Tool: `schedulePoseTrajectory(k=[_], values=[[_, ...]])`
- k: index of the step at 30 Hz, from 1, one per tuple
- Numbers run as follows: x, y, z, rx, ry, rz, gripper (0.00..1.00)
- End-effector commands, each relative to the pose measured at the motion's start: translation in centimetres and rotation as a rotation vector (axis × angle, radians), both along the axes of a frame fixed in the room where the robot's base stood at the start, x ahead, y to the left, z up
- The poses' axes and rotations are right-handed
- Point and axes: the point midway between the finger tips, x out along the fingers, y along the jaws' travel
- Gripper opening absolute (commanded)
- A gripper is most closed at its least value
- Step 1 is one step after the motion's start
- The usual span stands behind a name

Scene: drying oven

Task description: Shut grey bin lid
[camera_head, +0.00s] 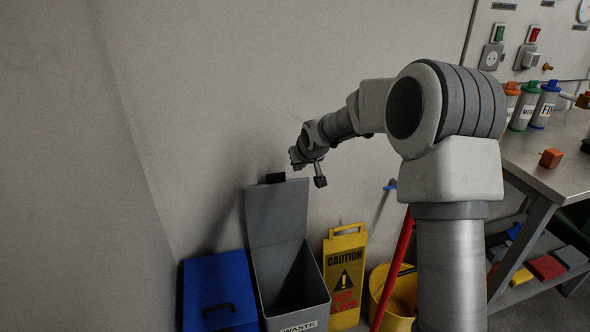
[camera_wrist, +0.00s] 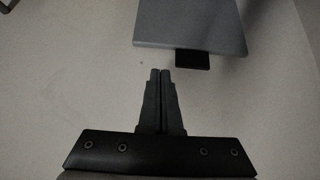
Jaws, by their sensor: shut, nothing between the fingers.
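The grey bin (camera_head: 295,285), marked WASTE, stands on the floor by the wall. Its grey lid (camera_head: 277,212) is open and stands upright at the back, with a black tab (camera_head: 276,178) on its top edge. In the wrist view the lid (camera_wrist: 190,22) is at the top, with its black tab (camera_wrist: 192,60) below it. My gripper (camera_head: 294,160) is above and slightly right of the lid in the head view. In the wrist view my gripper (camera_wrist: 160,72) has its fingers together, empty, apart from the tab.
A blue bin (camera_head: 218,290) with a closed lid stands left of the grey bin. A yellow caution sign (camera_head: 344,270), a yellow bucket (camera_head: 400,295) and a red pole (camera_head: 395,262) are to its right. A metal table (camera_head: 545,165) is at the right.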

Motion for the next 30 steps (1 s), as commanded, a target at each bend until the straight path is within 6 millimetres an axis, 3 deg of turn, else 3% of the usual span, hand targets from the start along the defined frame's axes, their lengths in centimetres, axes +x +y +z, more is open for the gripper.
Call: schedulePoseTrajectory(k=[6, 13, 30], values=[[2.4, 0.6, -3.4, 0.0, 0.004, 0.001, 0.0], [4.7, 1.0, -5.9, 0.0, 0.002, 0.0, 0.0], [5.7, 1.2, -6.8, 0.0, 0.002, 0.0, 0.0]])
